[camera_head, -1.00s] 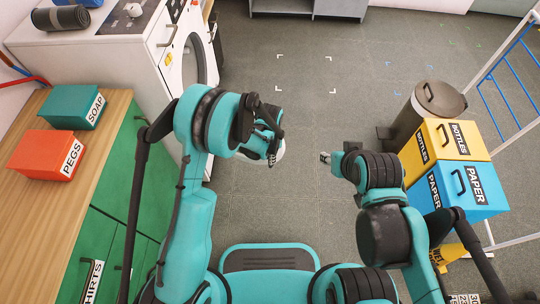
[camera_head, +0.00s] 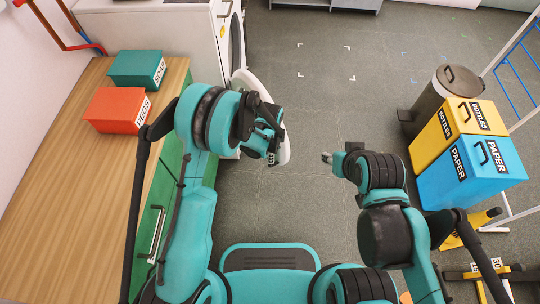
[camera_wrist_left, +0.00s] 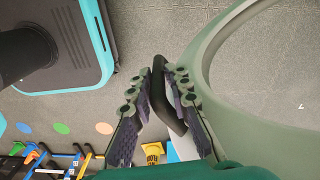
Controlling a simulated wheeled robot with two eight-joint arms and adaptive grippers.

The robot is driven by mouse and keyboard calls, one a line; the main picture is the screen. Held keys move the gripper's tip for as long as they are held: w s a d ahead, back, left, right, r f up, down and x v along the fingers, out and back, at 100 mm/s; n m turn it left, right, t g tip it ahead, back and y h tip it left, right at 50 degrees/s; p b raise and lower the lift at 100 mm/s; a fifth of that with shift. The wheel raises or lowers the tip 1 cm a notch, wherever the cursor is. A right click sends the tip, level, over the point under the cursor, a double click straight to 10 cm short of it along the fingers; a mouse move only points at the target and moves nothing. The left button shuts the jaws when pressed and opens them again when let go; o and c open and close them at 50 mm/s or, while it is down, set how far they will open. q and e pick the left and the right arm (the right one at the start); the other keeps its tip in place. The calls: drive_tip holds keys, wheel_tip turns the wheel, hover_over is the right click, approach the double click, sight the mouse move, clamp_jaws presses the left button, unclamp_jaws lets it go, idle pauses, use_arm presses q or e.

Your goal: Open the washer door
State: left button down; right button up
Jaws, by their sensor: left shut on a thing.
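The white washer (camera_head: 195,38) stands at the upper left in the head view. Its round white door (camera_head: 284,152) is swung out from the front, partly hidden behind my left gripper (camera_head: 270,143). In the left wrist view, the door's pale rim (camera_wrist_left: 202,75) curves along the right side. There my left gripper (camera_wrist_left: 163,88) is shut on the dark door handle (camera_wrist_left: 158,70), which sits between the two fingers. My right gripper (camera_head: 327,158) is away from the washer, over the floor; its fingers are too small to judge.
A wooden counter (camera_head: 60,190) with a teal soap box (camera_head: 135,68) and a red pegs box (camera_head: 112,108) lines the left. A bin (camera_head: 440,95), yellow bottles box (camera_head: 425,145) and blue paper box (camera_head: 490,185) stand right. The middle floor is clear.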

use_arm(q)
drive_tip(key=shift+s+d, duration=0.1)
drive_tip(key=shift+s, duration=0.15)
drive_tip(key=c, duration=1.5)
unclamp_jaws()
drive_tip(key=shift+c, duration=0.2)
wheel_tip(320, 180, up, 12)
